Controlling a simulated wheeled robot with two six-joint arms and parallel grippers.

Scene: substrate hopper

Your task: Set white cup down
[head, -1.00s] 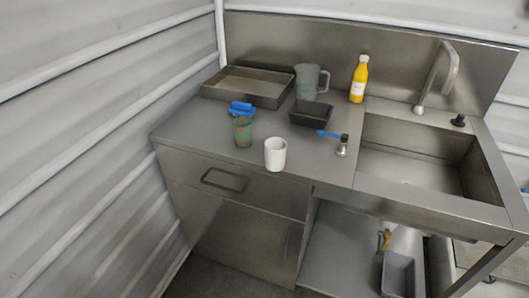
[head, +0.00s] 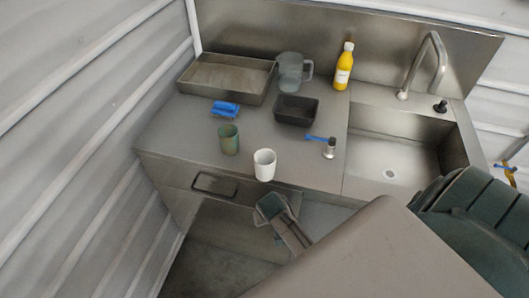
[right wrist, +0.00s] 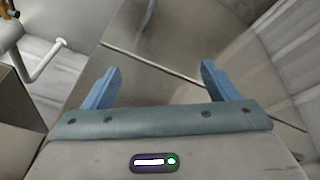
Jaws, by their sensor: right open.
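The white cup (head: 264,165) stands upright on the steel counter (head: 185,130), close to its front edge, in the head view. My right gripper (head: 270,212) is in front of the counter, just below and apart from the cup in the picture. In the right wrist view the right gripper (right wrist: 158,82) has its two blue fingers spread wide with nothing between them. The cup does not show in that view. My left gripper is not in view.
A green cup (head: 228,140) stands left of the white cup. Behind are a blue object (head: 225,109), steel tray (head: 217,95), black tray (head: 296,122), grey jug (head: 290,72) and yellow bottle (head: 344,66).

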